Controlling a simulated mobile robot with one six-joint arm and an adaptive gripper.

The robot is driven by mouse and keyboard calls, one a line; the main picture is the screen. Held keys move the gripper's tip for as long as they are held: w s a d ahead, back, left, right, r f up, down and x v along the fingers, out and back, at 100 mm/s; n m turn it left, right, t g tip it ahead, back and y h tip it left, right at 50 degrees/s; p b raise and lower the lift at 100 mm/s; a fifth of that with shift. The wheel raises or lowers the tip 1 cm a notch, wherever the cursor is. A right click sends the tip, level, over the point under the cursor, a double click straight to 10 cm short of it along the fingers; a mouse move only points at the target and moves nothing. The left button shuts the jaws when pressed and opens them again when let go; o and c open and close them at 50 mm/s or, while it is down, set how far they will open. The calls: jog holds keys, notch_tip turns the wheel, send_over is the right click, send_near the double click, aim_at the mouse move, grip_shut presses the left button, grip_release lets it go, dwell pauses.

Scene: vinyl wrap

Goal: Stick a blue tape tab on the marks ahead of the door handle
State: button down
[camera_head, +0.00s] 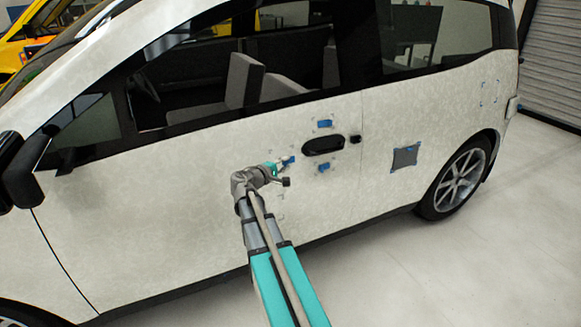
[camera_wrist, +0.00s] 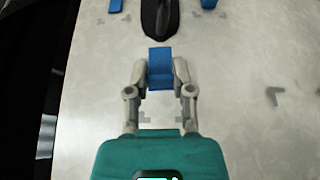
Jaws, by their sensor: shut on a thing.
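My gripper (camera_wrist: 160,80) is shut on a blue tape tab (camera_wrist: 160,60), which sits between its two fingertips in the wrist view. In the head view the tab (camera_head: 289,160) shows at the tip of my gripper (camera_head: 282,164), left of the black door handle (camera_head: 323,145). The handle (camera_wrist: 158,18) is just beyond the tab in the wrist view. Grey corner marks (camera_wrist: 145,118) show on the door between and beside my fingers. I cannot tell whether the tab touches the door.
Blue tabs sit above (camera_head: 325,123) and below (camera_head: 324,167) the handle. The side mirror (camera_head: 22,170) sticks out at far left. The floor (camera_head: 480,260) beside the car is clear.

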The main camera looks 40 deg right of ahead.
jog(key=shift+w+d+f, duration=0.1)
jog(key=shift+w+d, duration=0.05)
jog(key=shift+w, duration=0.45)
jog(key=shift+w+d+f, duration=0.15)
jog(key=shift+w, duration=0.5)
jog(key=shift+w+d+f, duration=0.1)
jog(key=shift+w+d, duration=0.05)
jog(key=shift+w, duration=0.45)
jog(key=shift+w+d+f+b, duration=0.1)
jog(key=shift+w+d+b, duration=0.1)
jog(key=shift+w, duration=0.3)
jog(key=shift+w+d+b, duration=0.1)
jog(key=shift+w+b, duration=0.1)
jog(key=shift+w, duration=0.25)
dwell(1.5)
jog(key=shift+c, duration=2.1)
grip_release()
